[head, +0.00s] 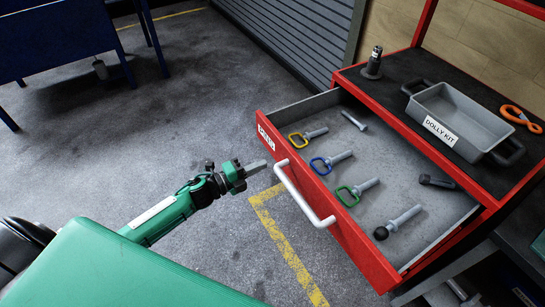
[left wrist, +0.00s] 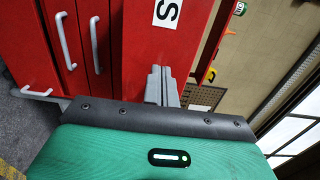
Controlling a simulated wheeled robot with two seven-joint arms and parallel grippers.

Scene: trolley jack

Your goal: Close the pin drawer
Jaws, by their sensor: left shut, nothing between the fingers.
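The red pin drawer (head: 345,220) is pulled well out of the red cabinet in the head view. Its front carries a white label (head: 266,137) and a white bar handle (head: 300,192). Inside lie pins with yellow (head: 300,138), blue (head: 325,163) and green (head: 350,193) loops, plus other pins. My left gripper (head: 256,168) is shut and empty, just left of the drawer front, near the handle's upper end. In the left wrist view its closed fingers (left wrist: 161,86) point at a red front with part of a label (left wrist: 167,12). My right gripper is not in view.
A grey dolly kit tray (head: 460,118), a dark upright fitting (head: 373,64) and an orange-handled item (head: 520,118) are on the cabinet top. A blue table (head: 55,40) stands far left. Open floor (head: 150,120) lies left of the drawer.

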